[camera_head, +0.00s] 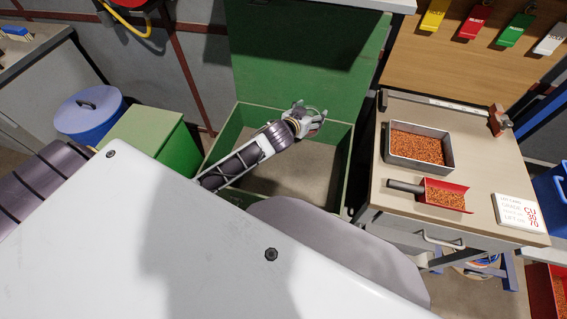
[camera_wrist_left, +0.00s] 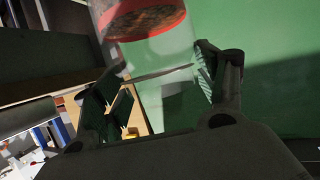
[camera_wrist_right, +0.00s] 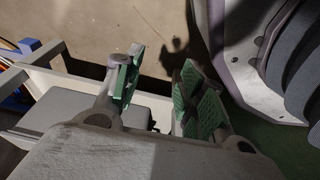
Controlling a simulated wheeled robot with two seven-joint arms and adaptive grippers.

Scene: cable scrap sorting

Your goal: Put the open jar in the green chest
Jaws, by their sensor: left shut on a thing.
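The green chest (camera_head: 338,160) stands open in the head view, its lid (camera_head: 310,75) raised at the back and its floor looking bare where visible. My left gripper (camera_head: 308,121) is over the chest opening. In the left wrist view, my left gripper (camera_wrist_left: 158,88) is shut on the open jar (camera_wrist_left: 168,62), a clear vessel with a red band and brownish contents, cut off by the top edge. The jar is hard to make out in the head view. My right gripper (camera_wrist_right: 158,85) is open and empty in the right wrist view and hidden in the head view.
A workbench right of the chest holds a metal tray of copper granules (camera_head: 418,148), a red scoop (camera_head: 445,194) and a printed card (camera_head: 521,213). A blue lidded bin (camera_head: 90,112) and a smaller green box (camera_head: 178,148) stand left of the chest.

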